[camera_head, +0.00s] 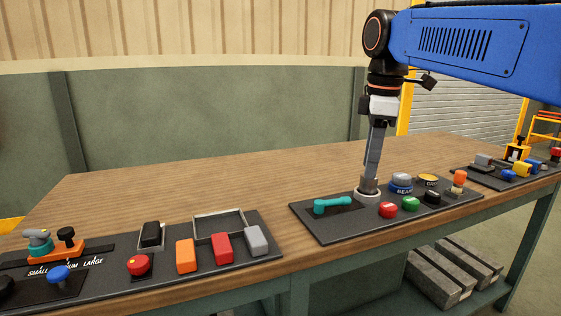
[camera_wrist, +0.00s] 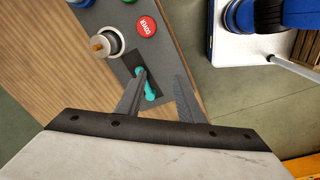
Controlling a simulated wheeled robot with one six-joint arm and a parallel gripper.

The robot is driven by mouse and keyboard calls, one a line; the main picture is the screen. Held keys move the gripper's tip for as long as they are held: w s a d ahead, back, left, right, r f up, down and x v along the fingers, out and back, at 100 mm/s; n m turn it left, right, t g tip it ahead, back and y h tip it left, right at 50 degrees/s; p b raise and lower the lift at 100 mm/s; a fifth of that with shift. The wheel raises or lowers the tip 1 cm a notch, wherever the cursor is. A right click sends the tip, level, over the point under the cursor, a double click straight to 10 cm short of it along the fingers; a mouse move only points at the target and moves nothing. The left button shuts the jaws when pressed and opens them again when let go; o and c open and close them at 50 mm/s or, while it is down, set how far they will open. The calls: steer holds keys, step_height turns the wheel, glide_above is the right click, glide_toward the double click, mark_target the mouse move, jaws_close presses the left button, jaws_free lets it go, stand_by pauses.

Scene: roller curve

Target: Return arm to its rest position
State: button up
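My gripper (camera_head: 373,172) hangs pointing down over the middle control panel (camera_head: 315,228). In the wrist view its two fingers (camera_wrist: 160,76) stand apart, with nothing held between them. A teal lever (camera_head: 333,205) lies on the panel to the left of the gripper. It shows beyond and between the fingers in the wrist view (camera_wrist: 150,90). In the wrist view the knob (camera_wrist: 106,42) stands apart, to the left of the fingers.
The panel also carries a red button (camera_head: 388,210), a green button (camera_head: 411,203) and other controls. A left panel (camera_head: 215,262) holds coloured blocks and a grey tray (camera_head: 218,223). Another panel (camera_head: 500,178) is at the right. The wooden tabletop (camera_head: 180,195) behind is clear.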

steer(key=s+d+f+m+t, duration=0.1)
steer(key=s+d+f+m, duration=0.3)
steer(key=s+f+m, duration=0.3)
steer(key=s+d+f+m+t, duration=0.2)
steer(key=s+d+f+m, duration=0.2)
steer(key=s+f+m, duration=0.4)
steer(key=s+f, duration=0.2)
steer(key=f, duration=0.4)
steer(key=s+f, duration=0.3)
steer(key=f, duration=0.3)
steer(key=shift+s+f+t, duration=0.25)
steer(key=shift+t, duration=0.05)
